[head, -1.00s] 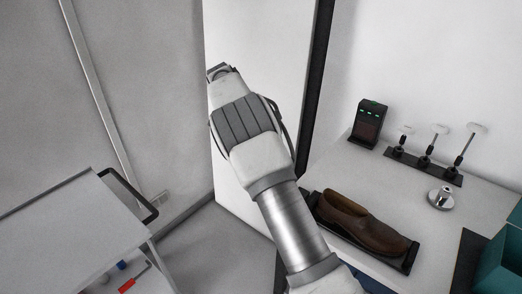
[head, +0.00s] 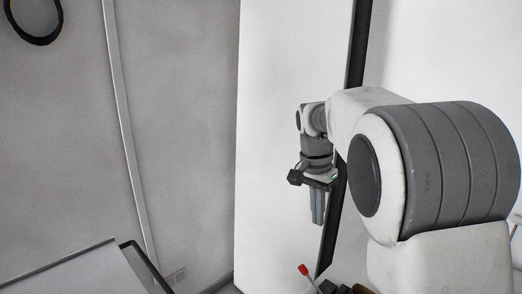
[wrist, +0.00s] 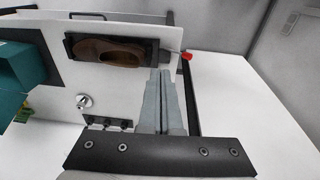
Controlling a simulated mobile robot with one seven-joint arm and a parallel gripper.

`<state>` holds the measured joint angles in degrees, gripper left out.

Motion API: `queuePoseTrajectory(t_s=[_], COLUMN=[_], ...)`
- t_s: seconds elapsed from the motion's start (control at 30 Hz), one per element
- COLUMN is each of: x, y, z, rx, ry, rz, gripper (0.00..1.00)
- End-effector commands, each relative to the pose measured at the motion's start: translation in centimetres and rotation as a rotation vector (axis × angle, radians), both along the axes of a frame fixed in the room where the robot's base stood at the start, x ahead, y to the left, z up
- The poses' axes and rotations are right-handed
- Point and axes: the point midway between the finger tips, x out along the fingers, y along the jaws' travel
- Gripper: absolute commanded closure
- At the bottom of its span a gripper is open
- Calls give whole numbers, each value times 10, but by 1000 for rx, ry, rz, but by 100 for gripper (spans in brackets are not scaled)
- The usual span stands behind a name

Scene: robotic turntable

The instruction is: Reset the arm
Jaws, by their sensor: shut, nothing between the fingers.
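My gripper (head: 317,222) hangs pointing down in the head view, in front of the white panel near its dark edge. Its two grey fingers are together with nothing between them. In the wrist view the shut fingers (wrist: 163,100) reach out over the white worktop. My arm is bent, with a large grey and white joint filling the right of the head view and hiding most of the worktop.
In the wrist view a brown shoe (wrist: 112,52) lies in a black tray (wrist: 69,46), with a round metal knob (wrist: 85,101) and several dark stands (wrist: 107,122) nearby. Teal bins (wrist: 18,68) are at left. A white cart (head: 80,275) stands at lower left in the head view.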

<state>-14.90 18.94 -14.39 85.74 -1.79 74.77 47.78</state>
Motion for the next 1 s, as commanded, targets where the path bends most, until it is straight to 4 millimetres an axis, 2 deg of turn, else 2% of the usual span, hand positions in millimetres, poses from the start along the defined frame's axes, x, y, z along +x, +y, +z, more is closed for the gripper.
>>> queuePoseTrajectory(t_s=[0.03, 0.2, 0.47, 0.67, 0.8, 1.0], x=[-14, -59, -131, -186, -221, -253], y=[-4, -9, -12, -11, -10, -9], z=[10, 31, 45, 40, 30, 12], rx=[19, 61, 71, 34, -14, -79], ry=[-20, -87, -199, -286, -340, -386], rz=[33, 168, 384, 550, 659, 771], gripper=[100, 100, 100, 100, 100, 100])
